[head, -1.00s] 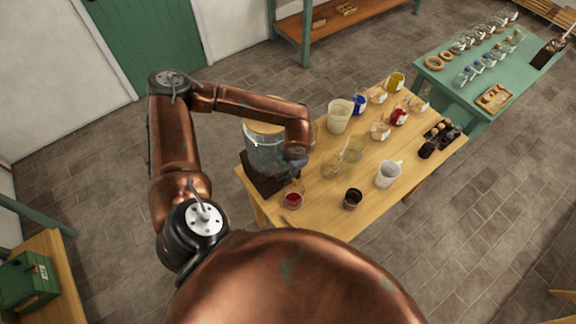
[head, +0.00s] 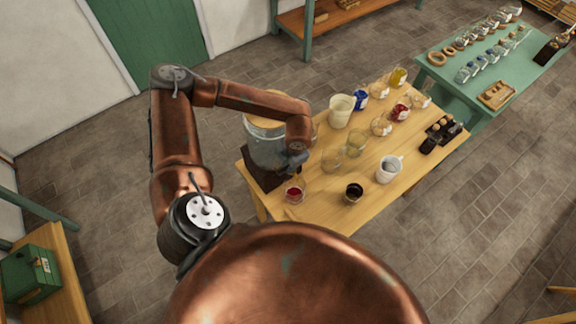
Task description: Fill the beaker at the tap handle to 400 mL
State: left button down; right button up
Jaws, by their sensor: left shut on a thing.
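A large glass jar (head: 266,150) with a wooden lid stands on a dark block (head: 262,180) at the table's near left corner. My left gripper (head: 295,160) is at the jar's right side, shut on what seems to be the tap handle, which it mostly hides. A glass beaker (head: 294,192) with a little red liquid stands on the table just below the gripper, apart from it. Its marks are too small to read. My right gripper is not in view.
The wooden table (head: 318,205) holds several other vessels: a cream jug (head: 340,110), a white mug (head: 389,169), a dark cup (head: 353,192) and clear glasses (head: 356,143). A green table (head: 430,68) stands at the back right. Bare table lies around the beaker.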

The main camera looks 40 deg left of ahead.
pick_arm(q)
jog(key=shift+w+a, duration=0.1)
jog(key=shift+n+b, duration=0.4)
jog(key=shift+n, duration=0.2)
jog(key=shift+d+n, duration=0.2)
jog(key=shift+n, duration=0.4)
jog(key=shift+r, duration=0.1)
jog(key=shift+b, duration=0.35)
jog(key=shift+n+g, duration=0.3)
jog(key=shift+n, duration=0.1)
